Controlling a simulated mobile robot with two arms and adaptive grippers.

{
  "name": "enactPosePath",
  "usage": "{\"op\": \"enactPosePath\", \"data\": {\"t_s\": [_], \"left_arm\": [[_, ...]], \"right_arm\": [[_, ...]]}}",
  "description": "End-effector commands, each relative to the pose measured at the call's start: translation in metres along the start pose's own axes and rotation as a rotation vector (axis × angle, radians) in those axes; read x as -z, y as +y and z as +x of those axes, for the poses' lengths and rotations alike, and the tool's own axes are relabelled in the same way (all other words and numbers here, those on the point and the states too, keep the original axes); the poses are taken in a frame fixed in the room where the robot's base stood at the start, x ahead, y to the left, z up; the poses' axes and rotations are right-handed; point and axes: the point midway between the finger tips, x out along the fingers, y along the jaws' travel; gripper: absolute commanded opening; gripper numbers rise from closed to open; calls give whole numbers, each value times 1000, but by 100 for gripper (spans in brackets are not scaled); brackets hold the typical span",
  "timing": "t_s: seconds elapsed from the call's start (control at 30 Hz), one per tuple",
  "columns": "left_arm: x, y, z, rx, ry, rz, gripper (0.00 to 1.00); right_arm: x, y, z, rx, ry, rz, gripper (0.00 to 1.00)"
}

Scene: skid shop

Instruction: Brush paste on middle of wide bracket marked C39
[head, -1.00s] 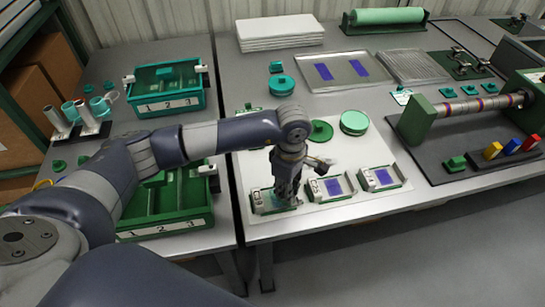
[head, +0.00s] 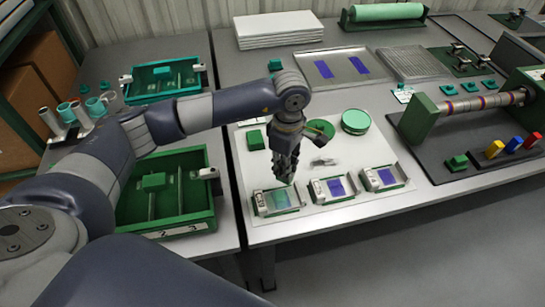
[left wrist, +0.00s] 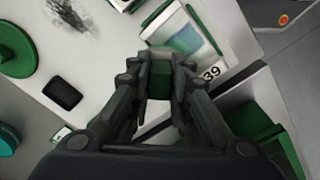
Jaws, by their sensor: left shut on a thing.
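My left gripper (head: 286,176) is above the back edge of the leftmost bracket (head: 262,208), on the white mat. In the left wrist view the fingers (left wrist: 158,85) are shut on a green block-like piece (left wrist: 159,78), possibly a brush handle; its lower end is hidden. Beyond them lies a bracket plate (left wrist: 187,42) with a pale blue-green patch; the label (left wrist: 211,73) reads "39", with the rest covered. On the leftmost bracket the patch (head: 278,199) looks teal. The middle bracket (head: 333,189) and right bracket (head: 383,178) have blue-purple patches. My right gripper is not in view.
A green divided bin (head: 186,228) stands left. A roller stand (head: 418,121) is at right. The mat's front strip is clear.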

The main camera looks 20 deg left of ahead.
Motion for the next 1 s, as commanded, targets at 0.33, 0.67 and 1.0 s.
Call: {"op": "enactPosePath", "data": {"t_s": [0.33,0.67,1.0], "left_arm": [[5,3,-31,-1,1,-9,0],[5,4,-33,0,0,-9,0],[5,2,-32,1,0,-11,0]], "right_arm": [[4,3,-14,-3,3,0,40],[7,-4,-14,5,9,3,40],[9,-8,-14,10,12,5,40]]}}
